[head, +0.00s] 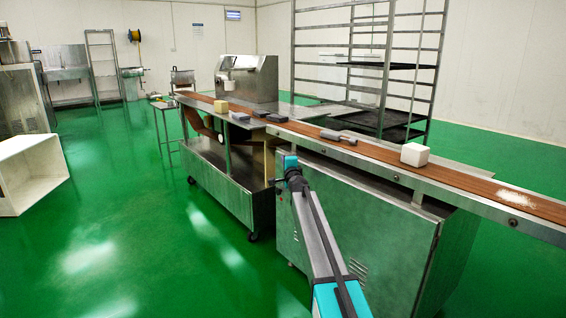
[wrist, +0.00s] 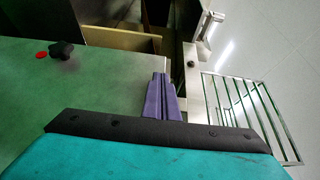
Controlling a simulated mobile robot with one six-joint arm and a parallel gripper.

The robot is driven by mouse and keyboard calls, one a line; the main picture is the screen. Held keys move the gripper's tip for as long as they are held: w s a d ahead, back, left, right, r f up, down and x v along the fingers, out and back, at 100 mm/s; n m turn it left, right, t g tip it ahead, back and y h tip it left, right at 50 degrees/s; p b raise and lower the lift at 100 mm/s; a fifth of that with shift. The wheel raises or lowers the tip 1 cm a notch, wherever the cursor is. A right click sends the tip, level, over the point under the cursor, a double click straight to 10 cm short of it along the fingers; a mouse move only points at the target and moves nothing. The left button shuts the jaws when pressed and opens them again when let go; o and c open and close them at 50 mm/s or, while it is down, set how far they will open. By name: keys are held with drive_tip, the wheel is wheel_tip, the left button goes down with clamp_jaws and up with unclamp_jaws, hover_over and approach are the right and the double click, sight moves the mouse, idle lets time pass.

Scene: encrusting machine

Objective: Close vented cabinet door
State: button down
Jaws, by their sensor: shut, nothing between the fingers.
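The vented cabinet door (head: 335,235) is a grey metal panel with louvre slots under the conveyor in the head view, reflecting the green floor. In the wrist view the door (wrist: 75,95) fills the left side, with a black knob and a red dot on it. A dark gap and a tan inner surface show beyond its edge, so it looks ajar; how far is unclear. My gripper (wrist: 158,82) has its purple fingers together and empty, at the door's free edge. I cannot tell whether they touch it. In the head view my gripper (head: 274,182) is small beside the door's upper left corner.
The conveyor (head: 370,150) runs above the cabinet, carrying a pale block (head: 414,154) and dark items. A wheeled metal cart (head: 220,185) stands just left of the cabinet. A tall rack (head: 405,90) is behind. An open white box (head: 30,175) lies far left. Green floor in front is clear.

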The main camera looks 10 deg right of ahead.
drive_tip(key=shift+w+d+r, duration=0.1)
drive_tip(key=shift+d+r, duration=0.1)
drive_tip(key=shift+d, duration=0.65)
drive_tip(key=s+a+p, duration=0.3)
drive_tip(key=a+p, duration=0.1)
drive_tip(key=a, duration=0.3)
drive_tip(key=s+a+p, duration=0.3)
drive_tip(key=a+p, duration=0.2)
drive_tip(key=a, duration=0.2)
drive_tip(key=shift+s+f, duration=0.2)
drive_tip(key=shift+s, duration=0.15)
